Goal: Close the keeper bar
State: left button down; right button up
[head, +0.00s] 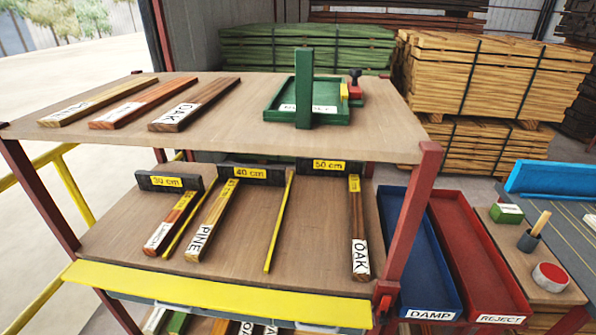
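Neither of my grippers is in view. A wide yellow strip (215,294) runs along the front edge of the rack's middle shelf, between the left and right red posts. I cannot tell if it is the keeper bar or a fixed shelf lip. A separate yellow bar (35,302) slants down and left from near the left post to the picture edge; I cannot tell if it is hinged to the rack. A small red fitting (385,290) sits low on the right red post (415,230), close to the strip's right end.
The top shelf (230,135) carries three boards and a green tray (275,108). Blue DAMP (425,255) and red REJECT (480,255) trays stand right of the rack. A yellow railing (35,165) stands left.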

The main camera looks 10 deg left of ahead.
aim_at(202, 294)
jog(key=u, duration=0.45)
jog(key=k, duration=0.7)
jog(key=u, duration=0.55)
